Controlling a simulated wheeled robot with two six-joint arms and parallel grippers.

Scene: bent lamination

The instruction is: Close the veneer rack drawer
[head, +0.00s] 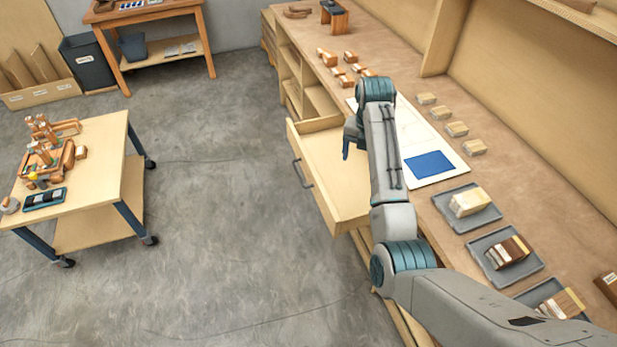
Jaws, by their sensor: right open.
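The drawer (331,169) is pulled out from the long bench's front, over the floor. It is a shallow pale wood box, and the part of it that shows looks empty. Its dark bar handle (302,172) is on the left-facing front panel. My right gripper (347,148) is above the drawer's inner part, inward of the handle and apart from it. It is open and points down, with nothing seen in it. My right arm hides part of the drawer's right side and the bench edge there. My left gripper is not in view.
The bench top (460,215) carries grey trays (466,207) with wood stacks, small blocks (457,129) and a white sheet with a blue patch (429,164). A wheeled cart (100,150) with tools stands at the left. The concrete floor between cart and drawer is clear.

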